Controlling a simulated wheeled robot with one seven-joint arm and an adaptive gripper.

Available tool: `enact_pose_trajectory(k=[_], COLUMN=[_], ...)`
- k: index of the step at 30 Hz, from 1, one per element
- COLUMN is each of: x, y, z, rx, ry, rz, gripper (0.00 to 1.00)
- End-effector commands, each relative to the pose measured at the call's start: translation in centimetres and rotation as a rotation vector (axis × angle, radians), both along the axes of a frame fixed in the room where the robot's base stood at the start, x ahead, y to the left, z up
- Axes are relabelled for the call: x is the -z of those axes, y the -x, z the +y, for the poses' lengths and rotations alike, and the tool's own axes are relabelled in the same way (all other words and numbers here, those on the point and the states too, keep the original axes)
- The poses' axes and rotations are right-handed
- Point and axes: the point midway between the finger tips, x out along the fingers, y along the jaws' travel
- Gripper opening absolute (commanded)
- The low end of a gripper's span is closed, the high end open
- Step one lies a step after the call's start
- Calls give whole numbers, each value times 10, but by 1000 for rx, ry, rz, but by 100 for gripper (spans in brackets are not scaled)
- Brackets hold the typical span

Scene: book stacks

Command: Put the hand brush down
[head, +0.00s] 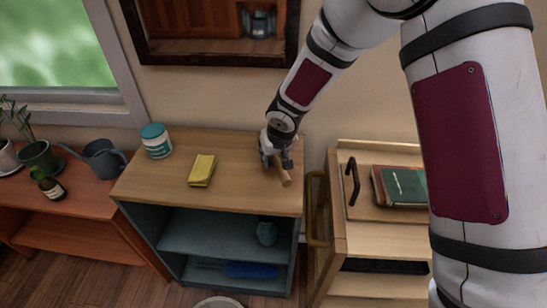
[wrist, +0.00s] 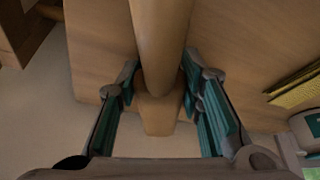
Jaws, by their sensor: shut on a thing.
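The hand brush (head: 286,179) shows as a light-brown wooden piece at my gripper, over the right part of the wooden cabinet top (head: 240,190). In the wrist view the brush (wrist: 160,40) runs from the top edge down between the two fingers. My gripper (head: 276,160) points down and is shut on the brush; its teal-padded fingers (wrist: 159,85) sit on either side of it. The brush is low over the top, but I cannot tell whether it touches. Its bristles are not visible.
A yellow folded cloth or sponge (head: 202,170) and a teal-and-white tub (head: 155,140) stand left on the same top. Clear wood lies between the cloth and my gripper. A wooden cart (head: 385,228) with books (head: 402,186) stands to the right, across a gap.

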Motion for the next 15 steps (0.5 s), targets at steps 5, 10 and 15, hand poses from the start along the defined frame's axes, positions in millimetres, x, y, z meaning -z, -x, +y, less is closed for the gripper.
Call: enact_pose_trajectory(k=[5, 10, 15], x=[5, 5, 8], y=[0, 0, 0], z=[0, 0, 0], rx=[1, 0, 0], ry=[-1, -1, 0], rz=[-2, -2, -1], gripper=[12, 12, 43])
